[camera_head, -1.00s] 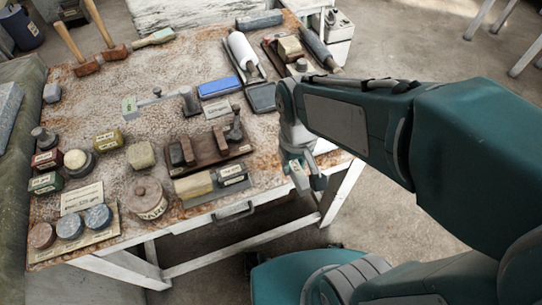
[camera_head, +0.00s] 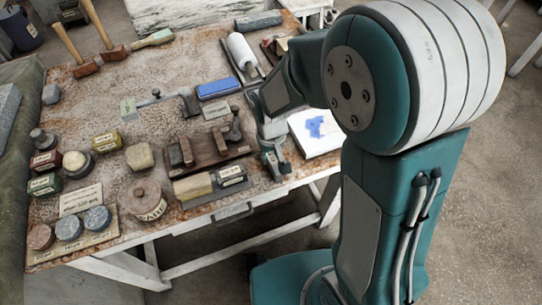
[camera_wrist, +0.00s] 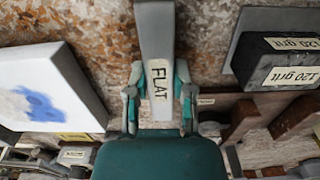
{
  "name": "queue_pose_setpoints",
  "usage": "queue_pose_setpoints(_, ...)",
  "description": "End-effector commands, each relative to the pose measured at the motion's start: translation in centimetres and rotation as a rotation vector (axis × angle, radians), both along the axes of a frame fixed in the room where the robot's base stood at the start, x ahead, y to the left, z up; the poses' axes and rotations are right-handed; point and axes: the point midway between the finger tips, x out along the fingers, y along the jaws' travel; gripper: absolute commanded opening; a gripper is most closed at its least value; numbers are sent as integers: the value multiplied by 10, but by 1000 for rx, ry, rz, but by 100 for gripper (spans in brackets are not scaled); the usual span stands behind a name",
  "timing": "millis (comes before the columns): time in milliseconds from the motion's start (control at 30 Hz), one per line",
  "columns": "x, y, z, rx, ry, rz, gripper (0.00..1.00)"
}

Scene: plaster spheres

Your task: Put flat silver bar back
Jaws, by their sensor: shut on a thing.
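The flat silver bar (camera_wrist: 155,35) is pale grey, marked FLAT, and runs up the middle of the wrist view. My gripper (camera_wrist: 158,95) is shut on it, with a finger on each side near the label. In the head view my gripper (camera_head: 273,165) hangs by the table's right front edge; the bar cannot be made out clearly there. The wooden stand (camera_head: 214,158) with dark blocks and an upright piece is just left of my gripper.
A white slab with a blue patch (camera_head: 316,130) lies right of my gripper, and shows left in the wrist view (camera_wrist: 50,85). A black 120 grit block (camera_wrist: 280,65) is at right there. A blue block (camera_head: 218,87) and a white roller (camera_head: 240,50) lie farther back on the rusty table (camera_head: 150,75).

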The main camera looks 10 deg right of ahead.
Motion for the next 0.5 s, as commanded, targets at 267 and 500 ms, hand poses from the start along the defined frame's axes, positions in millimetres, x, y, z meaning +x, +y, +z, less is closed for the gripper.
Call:
queue_pose_setpoints(267,0,0,-7,1,-3,0,0)
queue_pose_setpoints(500,0,0,-9,1,-2,0,65)
